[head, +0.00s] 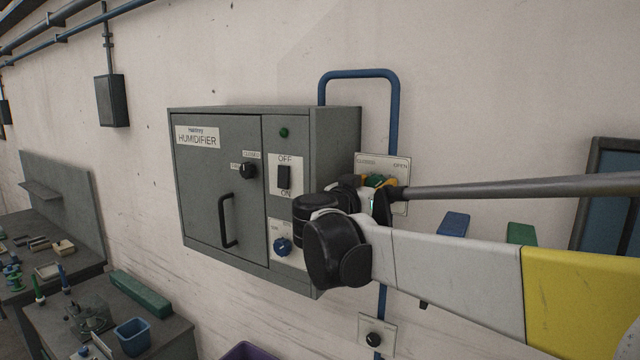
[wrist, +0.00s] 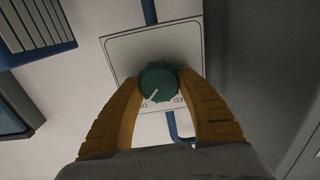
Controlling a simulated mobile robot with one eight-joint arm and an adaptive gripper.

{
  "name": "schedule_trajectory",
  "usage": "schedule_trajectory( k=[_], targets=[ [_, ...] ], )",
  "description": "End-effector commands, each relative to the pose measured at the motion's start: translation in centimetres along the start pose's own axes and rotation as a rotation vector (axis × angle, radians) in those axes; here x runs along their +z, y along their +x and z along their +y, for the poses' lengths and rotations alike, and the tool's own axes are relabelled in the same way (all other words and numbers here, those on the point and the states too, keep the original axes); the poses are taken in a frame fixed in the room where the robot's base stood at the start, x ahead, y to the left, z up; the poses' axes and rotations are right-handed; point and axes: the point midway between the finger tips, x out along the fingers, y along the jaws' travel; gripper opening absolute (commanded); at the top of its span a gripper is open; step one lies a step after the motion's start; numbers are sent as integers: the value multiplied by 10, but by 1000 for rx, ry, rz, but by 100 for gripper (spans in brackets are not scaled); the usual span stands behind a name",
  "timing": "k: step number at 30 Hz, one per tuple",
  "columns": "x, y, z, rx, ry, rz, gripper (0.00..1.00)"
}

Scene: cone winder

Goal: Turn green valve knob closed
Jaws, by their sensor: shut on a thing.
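The green valve knob (wrist: 158,82) sits on a pale plate (wrist: 120,50) and shows between my fingers in the wrist view. Its white pointer line runs toward the lower left, on the side of the label beginning with "O". A label ending in "ED" is at the lower right, partly hidden by a finger. My gripper (wrist: 160,78) is shut on the knob, one orange finger on each side. In the head view, my gripper (head: 378,182) is at the plate (head: 369,158), whose labels read "CLOSED" left and "OPEN" right. There, my gripper and arm hide most of the knob.
A grey humidifier cabinet (head: 220,190) stands close to the left of the plate, with a black handle (head: 227,220), a switch (head: 284,177) and a blue knob (head: 282,246). A blue pipe (head: 393,115) runs above the plate. A smaller plate with a black knob (head: 375,339) is below.

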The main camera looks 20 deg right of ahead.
Motion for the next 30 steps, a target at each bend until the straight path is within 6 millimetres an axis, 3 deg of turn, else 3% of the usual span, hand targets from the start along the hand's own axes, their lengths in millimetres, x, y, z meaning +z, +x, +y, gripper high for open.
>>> schedule_trajectory(
  k=[14,30],
  targets=[
    [0,0,-1,0,-112,1,14],
    [1,0,-3,0,-594,2,14]
  ],
)
